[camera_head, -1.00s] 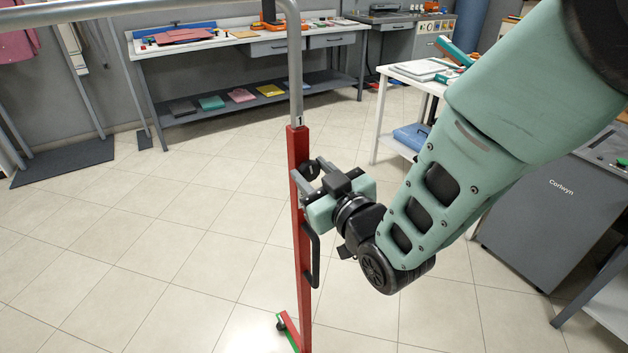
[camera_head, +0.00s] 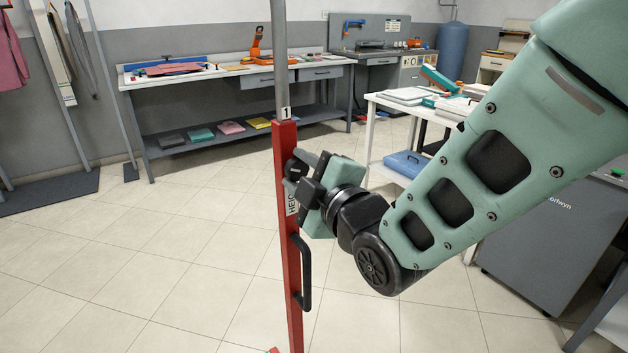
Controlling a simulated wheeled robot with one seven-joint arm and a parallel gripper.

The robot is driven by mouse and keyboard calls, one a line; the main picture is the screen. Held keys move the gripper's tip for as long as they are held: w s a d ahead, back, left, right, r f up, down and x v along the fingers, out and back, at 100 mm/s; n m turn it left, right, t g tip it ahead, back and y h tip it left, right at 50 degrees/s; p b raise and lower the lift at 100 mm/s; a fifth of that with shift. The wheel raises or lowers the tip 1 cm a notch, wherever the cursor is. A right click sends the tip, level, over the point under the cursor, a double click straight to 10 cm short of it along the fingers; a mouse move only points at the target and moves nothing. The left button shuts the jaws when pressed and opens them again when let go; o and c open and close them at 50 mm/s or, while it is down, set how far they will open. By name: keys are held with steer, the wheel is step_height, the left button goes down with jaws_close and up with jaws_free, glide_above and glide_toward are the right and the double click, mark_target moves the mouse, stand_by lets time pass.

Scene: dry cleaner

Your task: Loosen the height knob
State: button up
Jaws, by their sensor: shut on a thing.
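The height knob (camera_head: 294,169) is a small black knob on the right side of a red upright post (camera_head: 288,230). My gripper (camera_head: 300,172) reaches it from the right and is shut on it; the fingers partly hide the knob. A grey tube (camera_head: 280,60) rises out of the top of the red post, with a white label reading 1 (camera_head: 286,113) at the joint. A white label on the post by my gripper is partly covered.
A black handle (camera_head: 305,272) stands out from the post below my gripper. A white table (camera_head: 380,98) and a grey cabinet (camera_head: 545,235) stand to the right. A long workbench (camera_head: 200,78) stands behind. The tiled floor at left is clear.

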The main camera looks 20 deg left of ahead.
steer(key=n+b, duration=0.2)
steer(key=n, duration=0.2)
steer(key=shift+f+n, duration=0.15)
steer(key=shift+n, duration=0.25)
stand_by(0.4)
steer(key=o, duration=1)
steer(key=shift+c, duration=0.2)
steer(key=b+v, duration=1.1)
steer(key=v, duration=0.6)
steer(key=shift+s+b, duration=0.2)
steer(key=shift+b, duration=0.15)
steer(key=shift+d, duration=0.1)
